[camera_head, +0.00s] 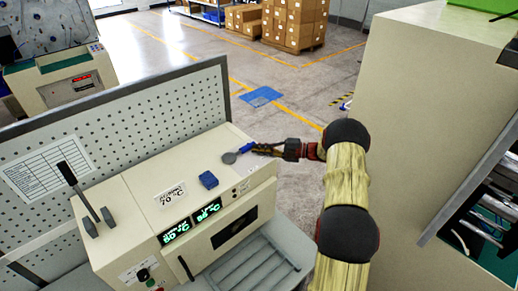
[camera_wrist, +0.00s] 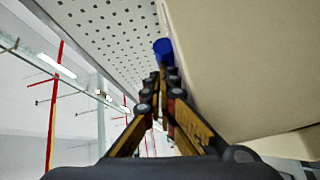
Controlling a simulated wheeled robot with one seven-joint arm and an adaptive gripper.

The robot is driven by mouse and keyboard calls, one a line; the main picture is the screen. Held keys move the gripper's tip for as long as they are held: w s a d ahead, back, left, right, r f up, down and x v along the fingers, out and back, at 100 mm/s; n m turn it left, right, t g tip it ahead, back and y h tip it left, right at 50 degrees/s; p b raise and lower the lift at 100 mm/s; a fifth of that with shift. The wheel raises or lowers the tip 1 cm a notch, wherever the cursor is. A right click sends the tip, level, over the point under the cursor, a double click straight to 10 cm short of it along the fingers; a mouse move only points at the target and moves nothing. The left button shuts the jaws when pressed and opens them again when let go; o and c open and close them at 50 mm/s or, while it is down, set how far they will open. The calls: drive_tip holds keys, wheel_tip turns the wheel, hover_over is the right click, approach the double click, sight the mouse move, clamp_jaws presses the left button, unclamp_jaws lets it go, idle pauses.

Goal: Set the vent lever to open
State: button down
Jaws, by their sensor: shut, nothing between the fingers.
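My gripper (camera_head: 258,149) is shut and empty at the right end of the cream machine's top. Its fingertips are at a blue handle (camera_head: 246,147) that joins a grey round hub (camera_head: 229,158). In the wrist view, the closed fingers (camera_wrist: 161,84) point at the blue handle end (camera_wrist: 163,47); I cannot tell whether they touch it. A tall black-tipped lever (camera_head: 76,185) stands tilted on the machine's left end. I see no readable vent label, so I cannot tell for certain which one is the vent lever.
A large cream cabinet (camera_head: 420,120) is close to my arm's right. Open floor lies beyond.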

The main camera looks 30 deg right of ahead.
drive_tip(key=shift+w+d+r, duration=0.1)
drive_tip(key=shift+d+r, duration=0.05)
drive_tip(key=v, duration=1.2)
